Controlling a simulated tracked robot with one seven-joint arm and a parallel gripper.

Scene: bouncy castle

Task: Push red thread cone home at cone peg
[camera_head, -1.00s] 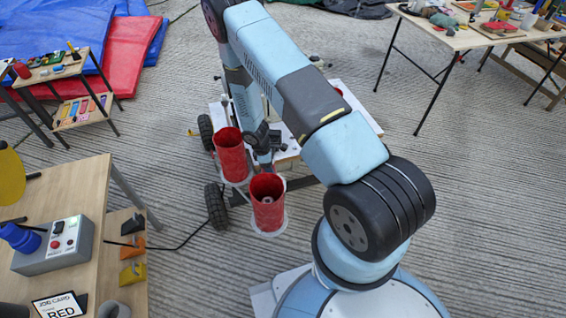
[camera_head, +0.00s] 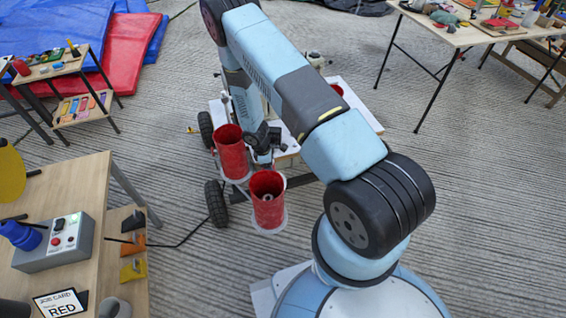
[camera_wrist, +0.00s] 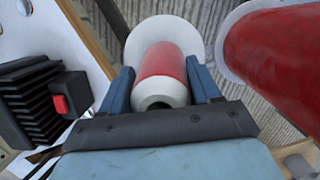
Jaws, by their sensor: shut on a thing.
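In the wrist view my gripper (camera_wrist: 165,88) has its two blue fingers closed on either side of a red thread cone (camera_wrist: 168,62). The cone's pale end with a dark hole faces the camera, and a white disc (camera_wrist: 150,30) shows behind it. A second, larger-looking red cone (camera_wrist: 275,50) is close by on the right, apart from the fingers. In the head view two red cones, left (camera_head: 231,150) and nearer (camera_head: 267,197), stand over pale discs at the cart's side. I cannot tell there which one I hold; the arm partly hides my gripper. The peg inside the held cone is hidden.
The wheeled cart (camera_head: 352,108) lies beneath my arm. In the wrist view a black finned block (camera_wrist: 32,108) with a red button (camera_wrist: 60,103) is close on the left. A bench (camera_head: 88,200) with a switch box (camera_head: 60,238) stands front left. Floor (camera_head: 450,210) at right is clear.

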